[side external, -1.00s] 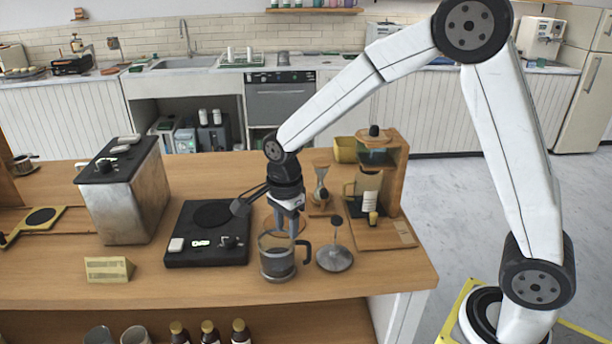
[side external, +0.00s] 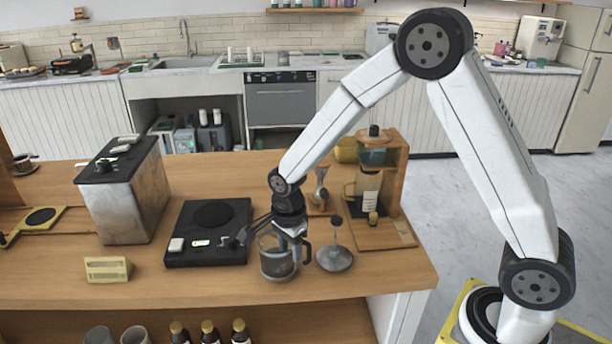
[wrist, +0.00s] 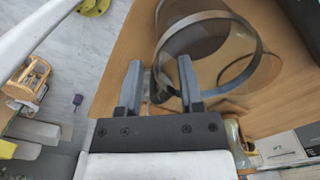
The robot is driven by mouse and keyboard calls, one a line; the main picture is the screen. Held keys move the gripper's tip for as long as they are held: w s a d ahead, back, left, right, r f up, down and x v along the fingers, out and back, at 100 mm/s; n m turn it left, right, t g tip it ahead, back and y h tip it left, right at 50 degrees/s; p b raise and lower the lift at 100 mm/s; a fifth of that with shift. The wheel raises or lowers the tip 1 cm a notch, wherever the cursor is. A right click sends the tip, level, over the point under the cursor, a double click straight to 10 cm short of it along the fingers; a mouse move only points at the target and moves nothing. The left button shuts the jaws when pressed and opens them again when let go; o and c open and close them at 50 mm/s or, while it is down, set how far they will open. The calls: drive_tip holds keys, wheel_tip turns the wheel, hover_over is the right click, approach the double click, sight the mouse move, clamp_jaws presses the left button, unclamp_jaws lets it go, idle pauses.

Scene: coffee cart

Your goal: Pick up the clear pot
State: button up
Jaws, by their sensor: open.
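The clear pot (side external: 277,262) stands upright on the wooden counter, with a dark handle on its right side. It shows as a transparent round vessel with a metal rim in the wrist view (wrist: 258,70). My gripper (side external: 296,240) is low over the pot's right side, close to the handle. In the wrist view my open gripper (wrist: 160,75) has its two fingers apart, with the handle side of the pot seen between them. Whether the fingers touch the pot is unclear.
A metal lid with a black knob (side external: 335,259) lies just right of the pot. A black hot plate (side external: 208,250) is to the left, beside a metal box (side external: 130,205). A wooden brewing stand (side external: 398,180) stands behind to the right.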

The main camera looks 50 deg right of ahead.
drive_tip(key=shift+f, duration=0.35)
clamp_jaws()
idle(1.5)
